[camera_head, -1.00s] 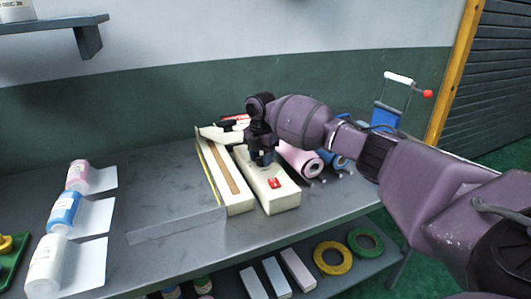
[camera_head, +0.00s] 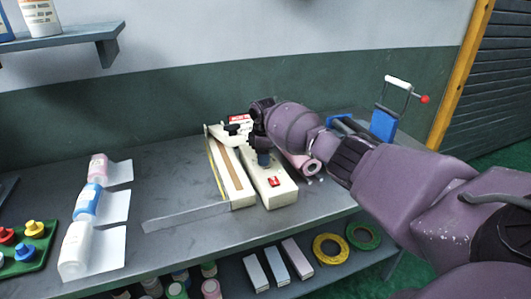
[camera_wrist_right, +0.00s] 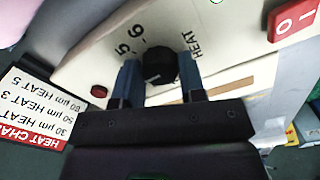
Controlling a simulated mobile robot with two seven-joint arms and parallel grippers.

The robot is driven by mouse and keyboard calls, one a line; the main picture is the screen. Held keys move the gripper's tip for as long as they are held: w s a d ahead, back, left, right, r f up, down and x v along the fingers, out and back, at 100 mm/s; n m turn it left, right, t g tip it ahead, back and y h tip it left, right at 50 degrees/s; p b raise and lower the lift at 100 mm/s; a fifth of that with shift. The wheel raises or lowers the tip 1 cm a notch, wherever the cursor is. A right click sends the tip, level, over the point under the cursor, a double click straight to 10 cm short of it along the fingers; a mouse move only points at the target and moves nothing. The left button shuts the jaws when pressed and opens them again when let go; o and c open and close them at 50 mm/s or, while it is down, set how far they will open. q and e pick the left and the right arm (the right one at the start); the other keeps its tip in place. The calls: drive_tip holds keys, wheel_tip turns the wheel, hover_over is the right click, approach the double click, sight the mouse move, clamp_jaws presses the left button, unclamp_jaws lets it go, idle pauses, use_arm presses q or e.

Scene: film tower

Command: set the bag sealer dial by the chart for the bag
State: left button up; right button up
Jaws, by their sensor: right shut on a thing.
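The cream bag sealer (camera_head: 284,196) lies on the grey bench, with a red switch (camera_head: 274,181) at its near end. My right gripper (camera_head: 263,157) is over its top. In the right wrist view the gripper (camera_wrist_right: 160,82) is shut on the black dial (camera_wrist_right: 161,68), one finger on each side. Numbers 5 and 6 and the word HEAT are printed around the dial; its pointer setting is unclear. The heat chart (camera_wrist_right: 40,105) appears upside down at left, listing 30, 50 and 80 µm; 50 µm reads HEAT 3 and 80 µm HEAT 5. My left gripper is out of view.
Bottles on white sheets, including a blue one (camera_head: 87,202), lie at left beside a green tray (camera_head: 32,254) of coloured knobs. A clear grey strip (camera_head: 185,217) lies before the sealer. A pink roll (camera_head: 308,166) is to its right. Tape rings (camera_head: 331,250) lie on the lower shelf.

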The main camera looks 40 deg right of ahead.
drive_tip(key=shift+r+m, duration=0.25)
drive_tip(key=shift+m, duration=0.25)
drive_tip(key=shift+m+p, duration=0.4)
drive_tip(key=shift+p, duration=0.1)
drive_tip(key=m+p, duration=0.2)
drive_tip(key=m, duration=0.2)
drive_tip(key=shift+f+m, duration=0.1)
drive_tip(key=shift+m, duration=0.2)
drive_tip(key=shift+m+p, duration=0.5)
drive_tip(key=shift+m, duration=0.6)
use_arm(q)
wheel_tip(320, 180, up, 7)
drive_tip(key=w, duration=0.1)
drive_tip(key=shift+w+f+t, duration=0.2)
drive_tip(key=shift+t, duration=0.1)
use_arm(e)
drive_tip(key=shift+f+m, duration=0.1)
drive_tip(key=shift+m, duration=0.9)
use_arm(q)
drive_tip(key=shift+p, duration=0.3)
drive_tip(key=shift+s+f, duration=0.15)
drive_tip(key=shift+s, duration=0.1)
